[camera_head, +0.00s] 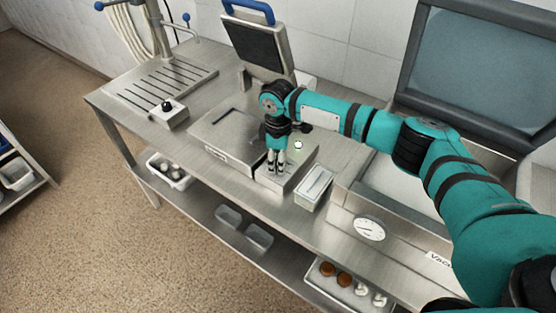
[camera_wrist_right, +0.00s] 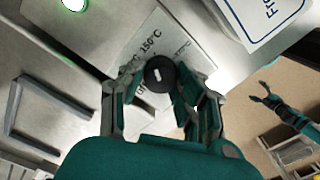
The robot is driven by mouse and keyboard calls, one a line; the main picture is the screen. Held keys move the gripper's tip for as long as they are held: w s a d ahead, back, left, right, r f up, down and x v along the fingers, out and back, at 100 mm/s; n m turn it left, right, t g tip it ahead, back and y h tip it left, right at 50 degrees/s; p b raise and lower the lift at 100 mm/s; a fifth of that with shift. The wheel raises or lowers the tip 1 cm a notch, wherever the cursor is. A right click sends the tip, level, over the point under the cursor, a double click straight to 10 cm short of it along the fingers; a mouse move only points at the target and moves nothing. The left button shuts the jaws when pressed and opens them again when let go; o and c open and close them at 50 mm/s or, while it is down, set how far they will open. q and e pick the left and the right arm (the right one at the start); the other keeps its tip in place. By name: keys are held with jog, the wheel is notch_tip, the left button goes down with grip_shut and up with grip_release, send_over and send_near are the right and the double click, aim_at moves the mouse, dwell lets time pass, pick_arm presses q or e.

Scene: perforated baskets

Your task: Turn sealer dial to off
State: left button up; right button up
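The sealer dial (camera_wrist_right: 160,74) is a round black knob with a white mark, on a pale panel (camera_wrist_right: 165,38) printed with temperatures such as 150°C. Some lettering is hidden by the fingers. My right gripper (camera_wrist_right: 160,84) is over the panel, one finger on each side of the dial. I cannot tell whether the fingers touch it. My left gripper (camera_wrist_right: 260,95) shows small in the wrist view, fingers apart, empty over the floor.
A lit green button (camera_wrist_right: 75,4) is beside the panel. Right of the gripper is a small pale-topped box (camera_head: 315,186), then a machine with a gauge (camera_head: 370,228). A small box with a black knob (camera_head: 168,107) is at left.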

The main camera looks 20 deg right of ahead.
grip_shut()
jog(key=shift+r+n, duration=0.1)
jog(key=shift+n, duration=0.3)
jog(key=n+p, duration=0.1)
jog(key=n, duration=0.1)
jog(key=shift+n+p, duration=0.3)
jog(key=shift+n, duration=0.1)
jog(key=n, duration=0.3)
jog(key=shift+n+p, duration=0.3)
jog(key=shift+p, duration=0.1)
jog(key=n, duration=0.3)
jog(key=shift+n, duration=0.3)
jog(key=n, duration=1.3)
jog(key=shift+b, duration=0.35)
